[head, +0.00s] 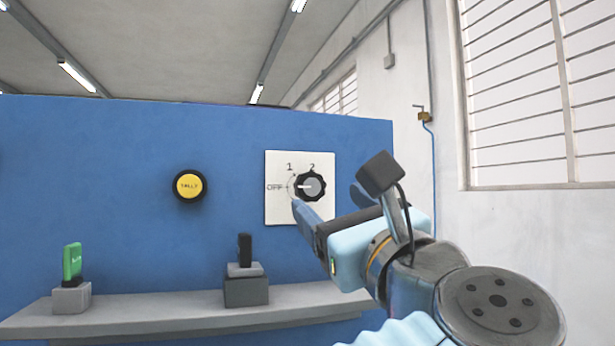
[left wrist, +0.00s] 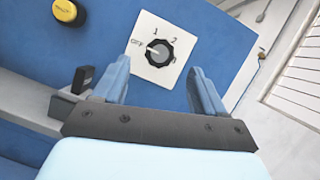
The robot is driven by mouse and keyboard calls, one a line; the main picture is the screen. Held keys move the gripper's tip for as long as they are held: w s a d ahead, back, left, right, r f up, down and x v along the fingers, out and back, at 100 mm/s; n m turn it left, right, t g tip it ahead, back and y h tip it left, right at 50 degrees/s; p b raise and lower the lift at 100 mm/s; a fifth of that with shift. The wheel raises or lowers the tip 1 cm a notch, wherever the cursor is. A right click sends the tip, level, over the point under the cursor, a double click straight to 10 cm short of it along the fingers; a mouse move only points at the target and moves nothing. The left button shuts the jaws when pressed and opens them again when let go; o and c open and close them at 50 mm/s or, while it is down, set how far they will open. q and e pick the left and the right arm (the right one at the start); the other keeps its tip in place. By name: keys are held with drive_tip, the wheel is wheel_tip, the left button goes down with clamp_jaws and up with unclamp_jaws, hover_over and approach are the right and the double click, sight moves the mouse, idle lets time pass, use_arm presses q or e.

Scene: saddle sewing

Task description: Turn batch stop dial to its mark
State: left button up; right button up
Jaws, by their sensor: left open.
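The batch stop dial (head: 311,186) is a black scalloped knob with a grey centre, on a white plate (head: 278,210) on the blue panel. Its white pointer points left, toward OFF. The numbers 1 and 2 stand above it, and a thin curved arrow runs by its left side. The dial also shows in the left wrist view (left wrist: 160,52), where another number is partly visible at its right. My left gripper (head: 328,200) is open in front of the dial's lower part. In the left wrist view its fingers (left wrist: 160,72) stand apart with the dial beyond and between them, apparently untouched.
A yellow button (head: 189,185) in a black ring is left of the plate. Below, a grey shelf (head: 155,307) carries a green-handled piece (head: 72,262) and a black switch-like piece (head: 245,248) on grey blocks. The panel around the dial is clear.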

sight(312, 186)
use_arm(q)
drive_tip(key=p+x, duration=0.2)
drive_tip(key=x, duration=0.6)
drive_tip(key=shift+w, duration=0.1)
drive_tip(key=c, duration=1)
drive_tip(key=shift+o, duration=0.2)
